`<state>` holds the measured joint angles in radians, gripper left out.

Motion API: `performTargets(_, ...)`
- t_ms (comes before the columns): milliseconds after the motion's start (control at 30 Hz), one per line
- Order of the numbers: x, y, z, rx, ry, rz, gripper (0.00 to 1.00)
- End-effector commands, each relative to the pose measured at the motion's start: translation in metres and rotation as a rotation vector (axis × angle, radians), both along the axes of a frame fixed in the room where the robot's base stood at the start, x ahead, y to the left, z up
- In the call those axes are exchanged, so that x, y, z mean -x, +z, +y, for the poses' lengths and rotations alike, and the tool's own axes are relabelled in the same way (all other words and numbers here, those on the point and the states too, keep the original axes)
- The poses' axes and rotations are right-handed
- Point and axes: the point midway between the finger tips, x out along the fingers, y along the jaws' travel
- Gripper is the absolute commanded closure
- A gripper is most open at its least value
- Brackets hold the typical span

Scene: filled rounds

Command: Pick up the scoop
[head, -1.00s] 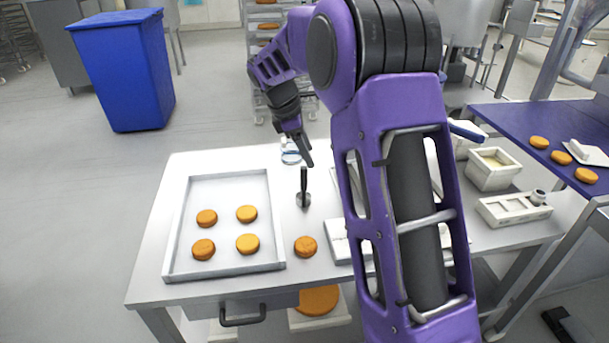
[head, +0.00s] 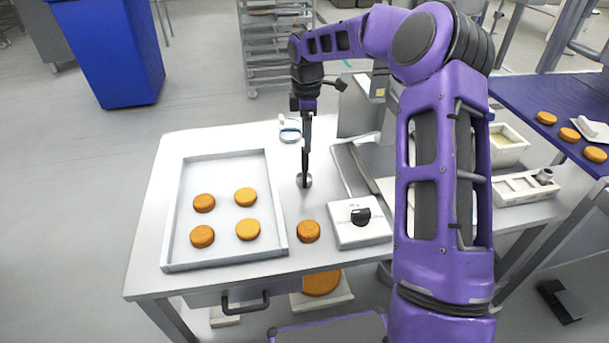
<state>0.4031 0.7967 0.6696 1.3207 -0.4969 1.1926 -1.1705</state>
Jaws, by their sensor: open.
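The gripper is open. Whether the handle lies between the fingers cannot be told, since the dark parts merge.
The tray holds several orange rounds (head: 248,229). The single round (head: 308,231) lies near the front edge. A white box with a black knob (head: 360,216) stands to the right. A blue bin (head: 115,55) stands at the back left.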

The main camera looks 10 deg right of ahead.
Motion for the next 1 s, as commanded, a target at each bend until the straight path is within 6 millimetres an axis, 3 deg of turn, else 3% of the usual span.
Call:
performTargets(100,0.0,-0.017,0.0,0.0,-0.001,0.001,0.4)
performTargets(367,0.001,-0.03,0.001,0.001,0.0,0.0,0.4)
performTargets(633,0.005,-0.069,0.005,0.0,-0.001,0.002,0.4)
performTargets(900,0.004,-0.075,0.005,0.001,-0.001,-0.002,0.4)
performTargets(1000,0.004,-0.075,0.005,0.001,-0.001,-0.002,0.56)
